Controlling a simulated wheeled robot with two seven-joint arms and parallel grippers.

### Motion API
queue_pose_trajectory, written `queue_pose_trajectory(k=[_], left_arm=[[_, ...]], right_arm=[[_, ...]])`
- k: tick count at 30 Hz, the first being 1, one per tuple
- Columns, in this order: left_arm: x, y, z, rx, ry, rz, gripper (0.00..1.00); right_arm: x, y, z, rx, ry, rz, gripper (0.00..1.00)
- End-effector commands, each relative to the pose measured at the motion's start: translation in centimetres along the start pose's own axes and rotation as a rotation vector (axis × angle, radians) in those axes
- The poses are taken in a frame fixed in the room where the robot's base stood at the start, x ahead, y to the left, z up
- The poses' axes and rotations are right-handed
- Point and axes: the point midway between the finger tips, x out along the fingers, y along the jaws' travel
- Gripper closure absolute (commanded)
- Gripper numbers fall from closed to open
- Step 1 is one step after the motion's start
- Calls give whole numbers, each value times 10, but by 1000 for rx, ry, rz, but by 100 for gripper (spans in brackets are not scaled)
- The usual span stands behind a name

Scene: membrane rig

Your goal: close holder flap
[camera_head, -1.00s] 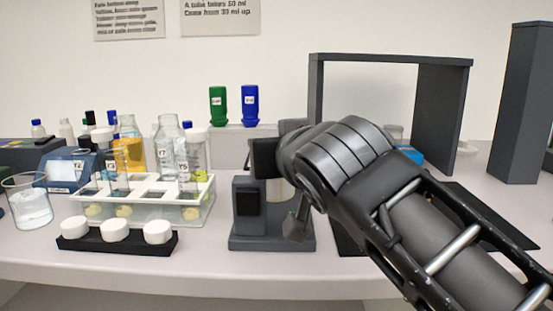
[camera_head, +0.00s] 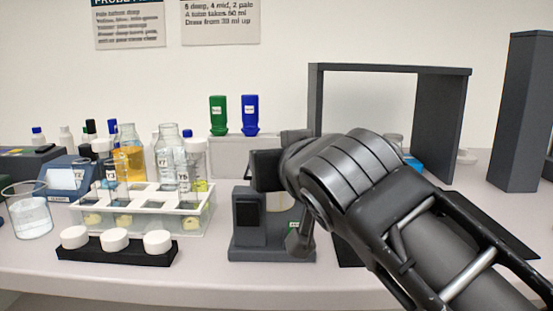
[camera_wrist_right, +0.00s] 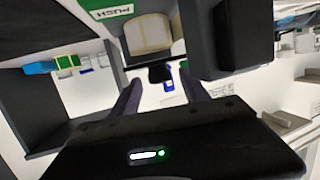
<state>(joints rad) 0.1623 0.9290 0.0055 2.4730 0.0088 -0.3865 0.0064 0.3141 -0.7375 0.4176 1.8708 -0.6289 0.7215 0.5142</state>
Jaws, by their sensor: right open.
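The dark grey holder (camera_head: 262,250) stands on the bench at centre, with an upright block at its left side. A cream cylinder (camera_wrist_right: 149,33) sits in the holder. I cannot tell clearly which part is the flap or how far it stands open. My right gripper (camera_wrist_right: 160,95) is open, its two fingers apart with nothing between them, close to the holder. In the head view my right arm hides part of the holder. My left gripper is out of view.
A white rack (camera_head: 180,221) with bottles and a black stand with white caps (camera_head: 115,240) are left of the holder. A beaker (camera_head: 31,216) stands at far left. A grey frame (camera_head: 390,68) rises behind my arm. Green (camera_head: 219,115) and blue (camera_head: 250,115) bottles stand behind.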

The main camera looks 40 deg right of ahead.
Motion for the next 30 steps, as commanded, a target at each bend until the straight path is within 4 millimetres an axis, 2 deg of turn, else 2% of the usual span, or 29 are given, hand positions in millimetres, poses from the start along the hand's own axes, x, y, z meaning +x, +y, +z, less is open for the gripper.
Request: queue_pose_trajectory(k=[6, 12, 30], left_arm=[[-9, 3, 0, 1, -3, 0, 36], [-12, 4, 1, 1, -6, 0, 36], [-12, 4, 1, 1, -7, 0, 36]], right_arm=[[-38, 0, -3, -1, 4, -1, 47], [-61, 0, -1, 0, 1, 0, 47], [-64, 0, 0, 0, 0, -1, 47]])
